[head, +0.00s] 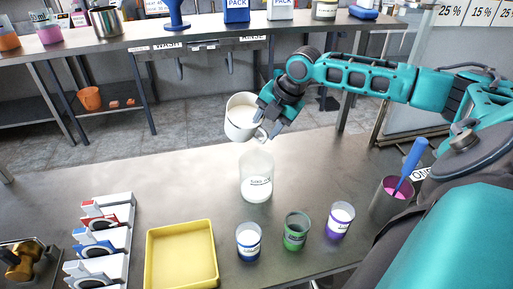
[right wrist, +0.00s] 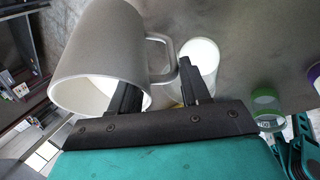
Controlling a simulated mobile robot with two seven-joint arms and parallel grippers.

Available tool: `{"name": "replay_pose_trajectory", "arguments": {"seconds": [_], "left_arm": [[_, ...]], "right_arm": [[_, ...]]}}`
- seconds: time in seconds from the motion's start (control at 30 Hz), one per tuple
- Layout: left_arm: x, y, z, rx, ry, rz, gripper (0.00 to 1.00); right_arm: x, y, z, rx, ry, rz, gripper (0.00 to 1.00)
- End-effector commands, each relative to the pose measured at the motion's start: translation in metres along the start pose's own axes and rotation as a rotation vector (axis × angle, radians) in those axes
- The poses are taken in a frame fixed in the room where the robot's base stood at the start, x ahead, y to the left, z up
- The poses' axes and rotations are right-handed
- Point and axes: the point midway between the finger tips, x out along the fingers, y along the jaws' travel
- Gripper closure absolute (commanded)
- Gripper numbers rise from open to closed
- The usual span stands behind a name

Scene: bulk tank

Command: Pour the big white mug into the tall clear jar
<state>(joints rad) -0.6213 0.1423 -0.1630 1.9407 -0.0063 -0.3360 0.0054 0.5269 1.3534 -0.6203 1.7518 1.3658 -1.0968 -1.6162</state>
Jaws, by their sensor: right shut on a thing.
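The big white mug (head: 240,122) is held in the air just above and slightly left of the tall clear jar. It is tilted, with its pale inside showing at the rim; no stream is visible. My right gripper (head: 262,122) is shut on its handle, also seen in the right wrist view (right wrist: 162,82), where the mug (right wrist: 98,48) fills the upper left. The tall clear jar (head: 256,170) stands upright on the near table with a white label. My left gripper is not in view.
A yellow tray (head: 150,262), a blue-labelled cup (head: 248,243), a green cup (head: 296,234) and a purple cup (head: 339,221) stand in front of the jar. A pink-filled container (head: 388,205) is at right, a white rack (head: 104,240) at left.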

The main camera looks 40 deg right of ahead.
Motion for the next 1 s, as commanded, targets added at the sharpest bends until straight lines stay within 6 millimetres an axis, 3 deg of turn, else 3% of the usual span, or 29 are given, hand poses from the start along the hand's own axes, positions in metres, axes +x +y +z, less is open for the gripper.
{"name": "replay_pose_trajectory", "arguments": {"seconds": [0.47,1.0], "left_arm": [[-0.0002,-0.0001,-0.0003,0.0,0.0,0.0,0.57],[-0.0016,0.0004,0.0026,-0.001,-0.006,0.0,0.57]], "right_arm": [[-0.0089,0.0012,-0.0028,-0.016,-0.036,0.046,1.0],[-0.0038,-0.0024,-0.0033,-0.031,-0.075,0.087,1.0]]}}
